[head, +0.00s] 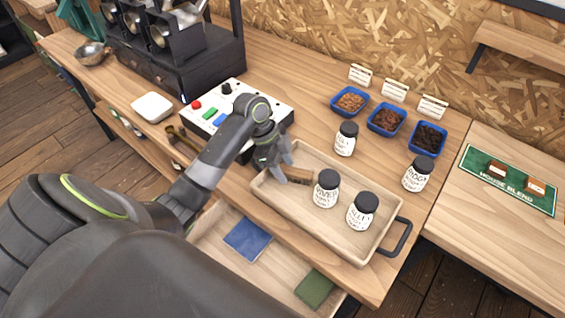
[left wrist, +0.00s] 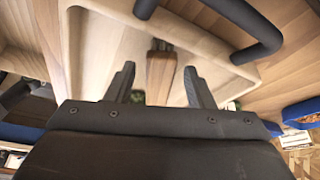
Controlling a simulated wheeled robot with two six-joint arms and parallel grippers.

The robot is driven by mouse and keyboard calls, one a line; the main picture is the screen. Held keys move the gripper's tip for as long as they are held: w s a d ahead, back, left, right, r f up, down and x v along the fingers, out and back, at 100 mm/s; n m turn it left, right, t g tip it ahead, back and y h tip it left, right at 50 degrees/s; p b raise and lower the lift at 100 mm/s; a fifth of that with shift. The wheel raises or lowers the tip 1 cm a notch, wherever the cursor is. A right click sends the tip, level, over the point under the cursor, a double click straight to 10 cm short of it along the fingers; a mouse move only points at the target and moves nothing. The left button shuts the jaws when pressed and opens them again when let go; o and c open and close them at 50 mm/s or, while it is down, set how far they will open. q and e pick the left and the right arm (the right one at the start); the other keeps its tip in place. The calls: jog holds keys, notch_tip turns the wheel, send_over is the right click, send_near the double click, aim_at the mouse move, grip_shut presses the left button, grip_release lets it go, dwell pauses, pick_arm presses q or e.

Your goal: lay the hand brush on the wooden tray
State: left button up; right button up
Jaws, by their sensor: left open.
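The wooden tray (head: 375,248) lies on the counter, with a dark handle at its right end. The hand brush (head: 298,174) shows its brown wooden handle inside the tray's left part; the rest is hidden by my gripper. My left gripper (head: 282,170) is over the tray's left end, beside the brush. In the left wrist view, the brush handle (left wrist: 161,76) lies between the two spread fingers (left wrist: 160,88), with a gap on each side. The tray (left wrist: 108,42) shows beneath it. My right gripper is not in view.
Two labelled jars stand in the tray (head: 326,190) (head: 361,212); two more stand behind it (head: 346,139) (head: 417,175). Blue bins of beans (head: 388,122) are at the back. A control box (head: 205,122) is left of the tray. An open drawer (head: 208,225) lies below the counter front.

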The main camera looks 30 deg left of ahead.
pick_arm(q)
jog(key=v, duration=1.2)
jog(key=shift+r, duration=0.15)
